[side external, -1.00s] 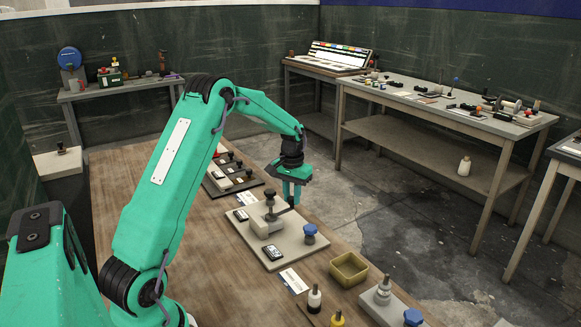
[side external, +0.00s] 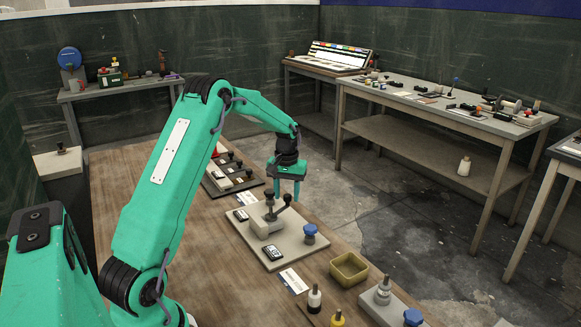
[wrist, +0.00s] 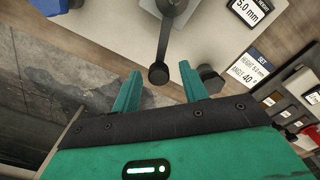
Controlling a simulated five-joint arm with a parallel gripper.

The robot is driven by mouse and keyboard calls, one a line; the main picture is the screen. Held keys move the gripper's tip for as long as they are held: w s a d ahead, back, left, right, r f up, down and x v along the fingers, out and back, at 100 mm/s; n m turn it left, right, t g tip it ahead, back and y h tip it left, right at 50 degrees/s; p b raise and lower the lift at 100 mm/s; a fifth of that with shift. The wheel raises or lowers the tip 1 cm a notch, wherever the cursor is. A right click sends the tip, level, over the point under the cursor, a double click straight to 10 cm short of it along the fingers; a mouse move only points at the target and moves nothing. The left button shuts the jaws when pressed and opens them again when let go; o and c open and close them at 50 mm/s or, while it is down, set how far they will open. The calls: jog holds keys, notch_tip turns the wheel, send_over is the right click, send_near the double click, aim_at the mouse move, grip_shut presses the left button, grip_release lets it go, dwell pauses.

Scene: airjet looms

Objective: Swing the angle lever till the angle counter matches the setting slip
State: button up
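The angle lever is a dark arm with a round knob (wrist: 158,75); it also shows in the side view (side external: 279,207), slanting up right from the pale block. My gripper (side external: 285,192) is open above the plate's far edge. In the wrist view its fingertips (wrist: 160,82) stand on either side of the lever knob, not closed on it. The setting slip (wrist: 248,69) reads height 5.0 mm and angle 40°. A counter (wrist: 250,10) reads 5.0 mm. Another counter (side external: 272,252), likely the angle counter, lies at the plate's near corner; its figure is too small to read.
A blue knob (side external: 310,233) stands on the right of the pale plate (side external: 290,246). A dark knob (wrist: 210,77) sits beside my right finger. A dark panel with switches (side external: 222,184) lies behind. A yellow tray (side external: 349,268) stands at the right. The bench's left side is clear.

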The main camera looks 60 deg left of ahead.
jog(key=shift+r, duration=3.95)
